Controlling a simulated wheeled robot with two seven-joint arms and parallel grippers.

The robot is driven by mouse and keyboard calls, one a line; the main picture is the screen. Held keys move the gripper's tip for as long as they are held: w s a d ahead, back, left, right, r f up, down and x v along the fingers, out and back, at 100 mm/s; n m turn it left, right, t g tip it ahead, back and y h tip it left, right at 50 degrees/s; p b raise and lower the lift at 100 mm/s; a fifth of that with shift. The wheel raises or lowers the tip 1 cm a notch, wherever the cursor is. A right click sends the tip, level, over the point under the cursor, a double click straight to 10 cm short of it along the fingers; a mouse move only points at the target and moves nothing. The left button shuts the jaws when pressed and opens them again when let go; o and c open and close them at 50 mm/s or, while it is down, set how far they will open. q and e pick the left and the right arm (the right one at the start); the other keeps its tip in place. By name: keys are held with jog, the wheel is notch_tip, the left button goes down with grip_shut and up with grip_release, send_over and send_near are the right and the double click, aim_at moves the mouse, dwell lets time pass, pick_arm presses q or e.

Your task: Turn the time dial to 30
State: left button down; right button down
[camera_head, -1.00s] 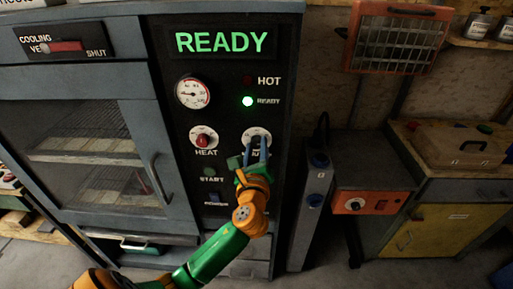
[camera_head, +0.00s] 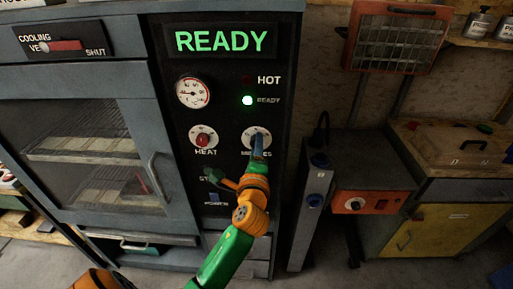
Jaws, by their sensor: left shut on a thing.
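The time dial (camera_head: 253,134) is a round white dial labelled MINUTES, on the dark control panel (camera_head: 225,110) of the oven, right of the HEAT dial (camera_head: 203,138). My left gripper (camera_head: 257,146) is at the time dial, shut on its knob, with its fingers covering the lower middle of the dial and part of the label. The knob and the dial's number marks are too hidden and small to read. My right gripper is not in view.
The panel shows a green READY display (camera_head: 221,41), a lit green lamp (camera_head: 247,100) and a gauge (camera_head: 193,92). The oven door (camera_head: 160,120) is at the left. A grey column (camera_head: 312,205) and bench box (camera_head: 372,203) stand at the right.

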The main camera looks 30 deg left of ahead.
pick_arm(q)
jog(key=shift+n, duration=1.6)
jog(key=shift+c, duration=2.2)
grip_release()
jog(key=b+v, duration=0.2)
jog(key=v, duration=0.5)
